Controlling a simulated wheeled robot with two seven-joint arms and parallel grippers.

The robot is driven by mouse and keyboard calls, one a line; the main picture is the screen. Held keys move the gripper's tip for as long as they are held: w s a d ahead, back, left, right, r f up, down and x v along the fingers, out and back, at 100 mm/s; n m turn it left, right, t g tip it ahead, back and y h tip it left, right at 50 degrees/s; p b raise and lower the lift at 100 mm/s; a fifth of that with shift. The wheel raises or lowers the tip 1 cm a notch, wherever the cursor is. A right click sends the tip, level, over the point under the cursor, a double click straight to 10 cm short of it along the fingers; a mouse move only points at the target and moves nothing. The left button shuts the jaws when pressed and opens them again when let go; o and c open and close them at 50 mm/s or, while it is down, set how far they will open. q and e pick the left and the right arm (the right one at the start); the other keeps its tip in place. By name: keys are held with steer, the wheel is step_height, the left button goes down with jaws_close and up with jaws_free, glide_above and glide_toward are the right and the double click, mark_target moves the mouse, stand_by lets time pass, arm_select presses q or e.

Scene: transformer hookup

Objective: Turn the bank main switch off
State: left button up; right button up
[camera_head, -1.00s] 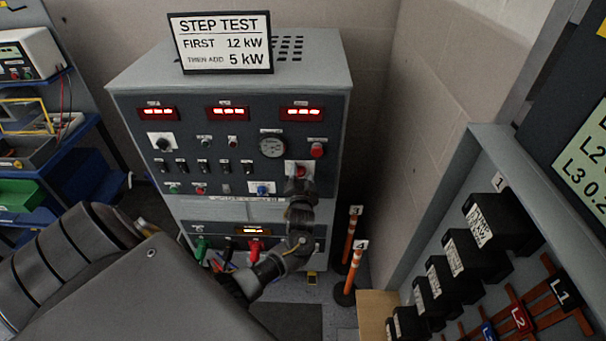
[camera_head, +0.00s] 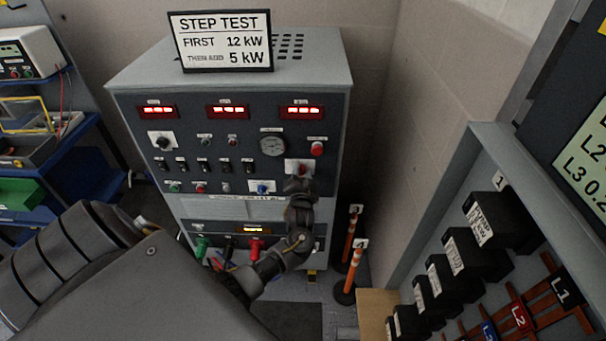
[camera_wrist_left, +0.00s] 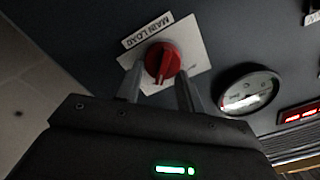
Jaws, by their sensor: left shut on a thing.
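The bank main switch is a red rotary knob (camera_wrist_left: 161,62) on a white plate labelled MAIN LOAD. In the left wrist view it sits between the two fingers of my left gripper (camera_wrist_left: 160,88). In the head view the white plate and a bit of red (camera_head: 303,167) show just above my left gripper (camera_head: 298,184), on the right side of the grey load bank's dark panel (camera_head: 240,165). The left gripper is shut on the knob. The fingertips are partly hidden in the head view. My right gripper is not in view.
A round gauge (camera_head: 272,146) and a red push button (camera_head: 317,149) are close to the switch. A STEP TEST sign (camera_head: 222,42) stands on the bank. Orange posts (camera_head: 350,250) stand right of it, and a cabinet with black breakers (camera_head: 465,250) is at right.

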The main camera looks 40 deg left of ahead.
arm_select(q)
steer(key=n+b, duration=0.1)
steer(key=n, duration=0.2)
steer(key=shift+s+n, duration=0.1)
steer(key=shift+n, duration=0.3)
steer(key=shift+s+a+f+n+b, duration=0.15)
steer(key=shift+n+b, duration=0.65)
steer(key=shift+n, duration=1.45)
steer(key=shift+s+a+r+n+b, duration=0.25)
steer(key=shift+n+b, duration=0.5)
steer(key=shift+n, duration=1.45)
steer(key=shift+s+a+f+n+b, duration=0.2)
steer(key=shift+n+b, duration=0.6)
steer(key=shift+n, duration=1.45)
steer(key=shift+w, duration=0.15)
steer(key=o, duration=1)
steer(key=shift+a, duration=0.1)
